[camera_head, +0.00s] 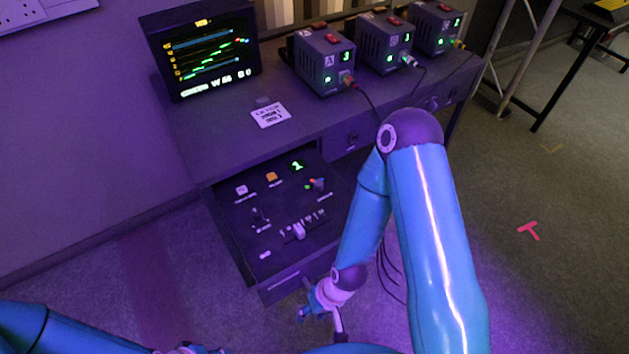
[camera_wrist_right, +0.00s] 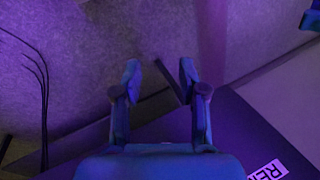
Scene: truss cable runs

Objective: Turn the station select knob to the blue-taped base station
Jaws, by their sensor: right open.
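A pulled-out drawer panel (camera_head: 262,283) under the desk holds the controls. A small knob (camera_head: 318,184) with coloured marks beside it sits at its right; its label is too small to read. A green display (camera_head: 297,166) near it seems to show 2. Three grey base stations stand on the desk: A (camera_head: 323,62), the middle one (camera_head: 385,43) and the right one (camera_head: 437,29). The middle one has a pale bluish patch at its plug; the others look orange or yellowish there. My right gripper (camera_head: 322,303) is open and empty before the drawer front, also in the wrist view (camera_wrist_right: 160,78). My left gripper (camera_head: 190,350) barely shows at the bottom edge.
The panel also has an orange button (camera_head: 272,176), a white button (camera_head: 241,190), a toggle (camera_head: 260,215) and a slider (camera_head: 299,231). A monitor (camera_head: 204,50) and a white card (camera_head: 269,115) are on the desk. Dark cables hang near my right arm.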

